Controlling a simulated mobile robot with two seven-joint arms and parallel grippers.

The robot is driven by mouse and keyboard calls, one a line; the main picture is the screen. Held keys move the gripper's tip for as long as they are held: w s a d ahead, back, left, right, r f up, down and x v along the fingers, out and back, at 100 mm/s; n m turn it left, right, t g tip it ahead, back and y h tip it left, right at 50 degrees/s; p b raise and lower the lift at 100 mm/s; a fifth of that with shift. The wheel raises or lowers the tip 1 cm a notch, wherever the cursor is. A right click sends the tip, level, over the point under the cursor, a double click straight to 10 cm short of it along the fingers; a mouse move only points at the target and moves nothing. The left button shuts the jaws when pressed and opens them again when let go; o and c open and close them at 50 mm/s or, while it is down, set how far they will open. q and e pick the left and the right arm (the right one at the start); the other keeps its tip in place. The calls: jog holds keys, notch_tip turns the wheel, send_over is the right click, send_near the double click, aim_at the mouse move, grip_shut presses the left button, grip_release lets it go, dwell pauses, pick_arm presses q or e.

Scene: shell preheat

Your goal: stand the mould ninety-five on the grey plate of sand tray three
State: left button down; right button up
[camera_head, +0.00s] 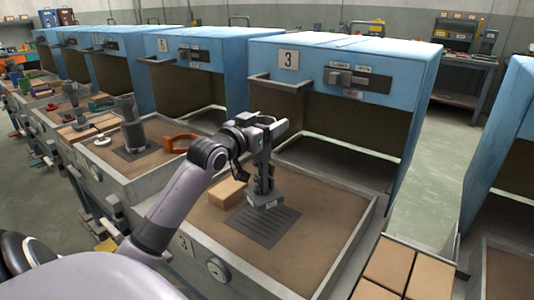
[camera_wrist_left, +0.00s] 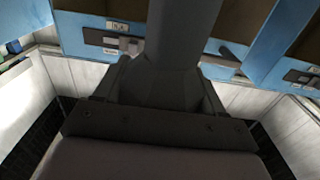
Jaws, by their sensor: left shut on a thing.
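My left gripper (camera_head: 264,150) is shut on a dark grey mould (camera_head: 264,190), a narrow upright body with a wider foot and a small pale label too small to read. The mould looks upright over the back part of the grey plate (camera_head: 262,229). I cannot tell whether its foot touches the plate. The plate is grooved and lies in sand tray three (camera_head: 329,181), below the blue cabinet marked 3 (camera_head: 288,60). In the left wrist view, a large dark grey shape fills the middle; I cannot tell its parts apart. My right gripper is not in view.
A tan block (camera_head: 228,191) lies in the tray left of the mould. The sand right of the plate is bare. The tray to the left holds a grey cylindrical object (camera_head: 133,132) and an orange bracket (camera_head: 180,143). Tan blocks (camera_head: 388,263) lie to the right.

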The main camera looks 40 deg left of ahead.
aim_at(267, 150)
pick_arm(q)
notch_tip(267, 150, down, 2)
jog(key=shift+f, duration=0.15)
jog(key=shift+f+b, duration=0.45)
jog(key=shift+f, duration=1.85)
jog(key=shift+c, duration=0.5)
grip_release()
jog(key=shift+f, duration=0.15)
jog(key=shift+r, duration=0.2)
jog(key=s+d, duration=0.1)
jog(key=s, duration=1.1)
jog(key=shift+d, duration=0.15)
